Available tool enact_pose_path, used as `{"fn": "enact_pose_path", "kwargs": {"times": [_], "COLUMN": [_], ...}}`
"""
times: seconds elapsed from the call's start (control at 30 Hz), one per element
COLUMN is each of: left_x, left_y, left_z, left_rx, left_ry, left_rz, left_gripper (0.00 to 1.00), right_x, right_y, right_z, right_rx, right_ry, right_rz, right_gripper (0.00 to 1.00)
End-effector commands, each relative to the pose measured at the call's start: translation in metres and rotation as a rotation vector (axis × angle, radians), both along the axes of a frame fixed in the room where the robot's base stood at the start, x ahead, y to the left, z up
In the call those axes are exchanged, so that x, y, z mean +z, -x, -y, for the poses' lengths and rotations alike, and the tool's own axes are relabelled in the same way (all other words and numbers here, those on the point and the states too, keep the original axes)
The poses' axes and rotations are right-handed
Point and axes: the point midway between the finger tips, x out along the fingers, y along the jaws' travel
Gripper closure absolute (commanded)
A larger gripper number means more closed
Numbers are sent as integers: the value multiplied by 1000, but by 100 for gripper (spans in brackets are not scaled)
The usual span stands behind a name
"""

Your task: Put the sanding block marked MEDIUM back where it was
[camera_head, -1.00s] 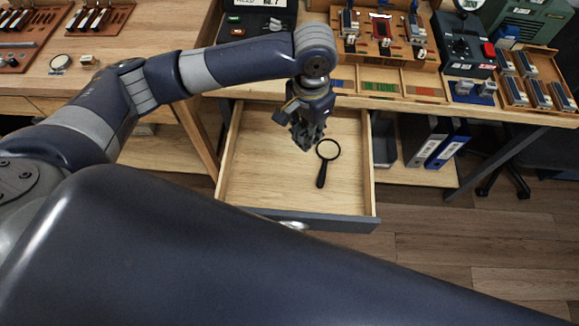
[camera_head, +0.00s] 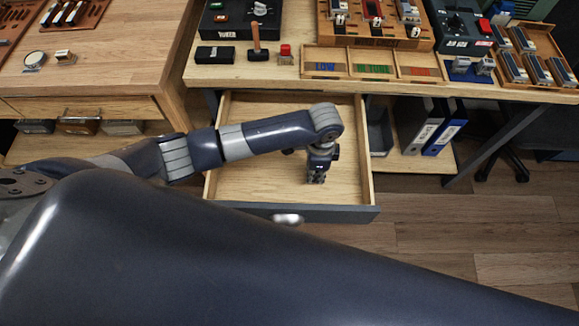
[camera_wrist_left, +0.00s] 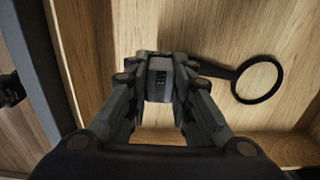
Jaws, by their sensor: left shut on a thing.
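My left gripper (camera_head: 316,179) is down inside the open drawer (camera_head: 255,185), in its right half. In the left wrist view my left gripper (camera_wrist_left: 160,84) is shut on a small grey block with a dark face (camera_wrist_left: 160,78), which looks like the sanding block. No MEDIUM marking can be read on it. I cannot tell whether the block touches the drawer floor. A magnifying glass (camera_wrist_left: 258,80) lies on the drawer floor beside it, its handle running behind the fingers. In the head view the block and the magnifying glass are hidden. My right gripper is not in view.
Binders (camera_head: 430,125) stand on a shelf right of the drawer. The drawer's left part is bare.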

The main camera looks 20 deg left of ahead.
Motion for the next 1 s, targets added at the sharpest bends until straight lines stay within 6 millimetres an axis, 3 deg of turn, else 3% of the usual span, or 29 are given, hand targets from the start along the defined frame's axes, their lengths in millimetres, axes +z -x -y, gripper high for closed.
{"fn": "enact_pose_path", "kwargs": {"times": [0.1, 0.3, 0.57, 0.83, 1.0], "left_x": [-7, -8, -9, -39, -44], "left_y": [-6, -12, -16, -15, -15], "left_z": [-32, -62, -80, -79, -79], "left_rx": [3, 0, 2, 0, -1], "left_ry": [-2, 0, 0, 1, 0], "left_rz": [2, 1, 1, 1, 0], "left_gripper": [100, 100, 100, 100, 100], "right_x": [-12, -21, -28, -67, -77], "right_y": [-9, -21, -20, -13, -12], "right_z": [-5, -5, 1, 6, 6], "right_rx": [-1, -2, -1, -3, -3], "right_ry": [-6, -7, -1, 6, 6], "right_rz": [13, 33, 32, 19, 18], "right_gripper": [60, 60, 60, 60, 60]}}
